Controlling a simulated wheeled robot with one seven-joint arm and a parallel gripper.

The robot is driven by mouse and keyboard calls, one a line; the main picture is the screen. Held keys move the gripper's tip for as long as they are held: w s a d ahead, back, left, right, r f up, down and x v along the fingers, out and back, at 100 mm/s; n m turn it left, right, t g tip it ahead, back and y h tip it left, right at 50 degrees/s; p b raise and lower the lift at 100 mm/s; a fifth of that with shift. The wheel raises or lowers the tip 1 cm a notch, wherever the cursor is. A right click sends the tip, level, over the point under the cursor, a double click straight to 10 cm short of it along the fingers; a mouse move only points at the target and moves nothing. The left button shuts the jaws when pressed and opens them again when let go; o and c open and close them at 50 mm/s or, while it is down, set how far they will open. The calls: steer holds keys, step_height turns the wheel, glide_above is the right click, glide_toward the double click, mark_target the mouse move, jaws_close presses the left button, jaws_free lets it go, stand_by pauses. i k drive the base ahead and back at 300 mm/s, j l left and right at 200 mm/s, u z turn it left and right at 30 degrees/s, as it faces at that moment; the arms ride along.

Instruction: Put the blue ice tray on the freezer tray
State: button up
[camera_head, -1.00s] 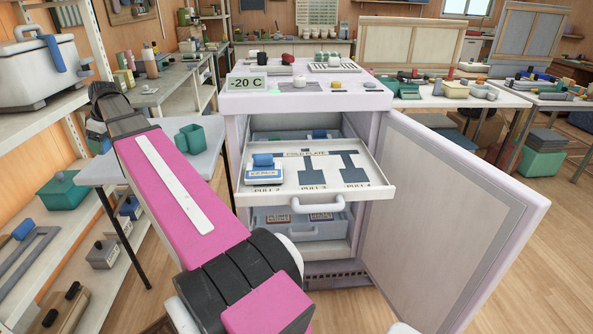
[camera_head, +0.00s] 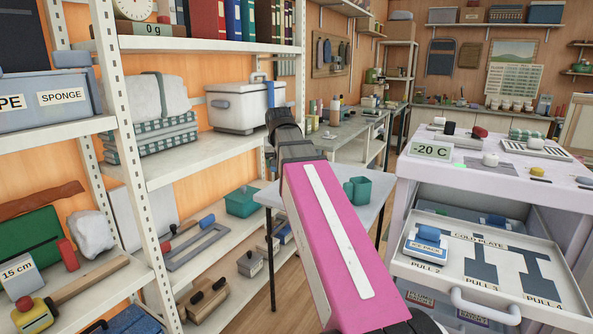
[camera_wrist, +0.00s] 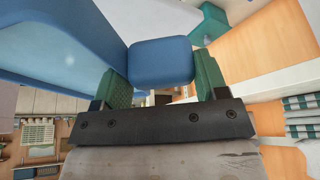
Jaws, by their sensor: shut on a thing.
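In the wrist view my gripper (camera_wrist: 162,75) is shut on a blue block-shaped grip. It appears to belong to the large blue ice tray (camera_wrist: 75,35) at the upper left, only partly in view. Green finger pads press on both sides of the grip. The freezer tray (camera_head: 483,307), a white pulled-out drawer marked COLD PLATE, is at the lower right. A blue-and-white ice pack (camera_head: 425,248) lies on its left side. Dark shapes mark the bare places to the right of it.
The freezer top (camera_head: 470,165) holds several small items and a -20 C sign (camera_head: 431,150). A grey table (camera_head: 378,192) with a green container (camera_head: 357,190) stands left of the freezer. Loaded shelves (camera_head: 120,130) fill the left side. A white cooler (camera_head: 240,107) sits on one.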

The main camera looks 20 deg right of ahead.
mark_target(519, 274)
steer(key=k+j+z, duration=0.1)
steer(key=j+z, duration=0.25)
steer(key=z, duration=0.15)
steer(key=k+j+z, duration=0.2)
steer(key=j+z, duration=0.25)
steer(key=z, duration=1.4)
steer(key=i+j+z, duration=0.35)
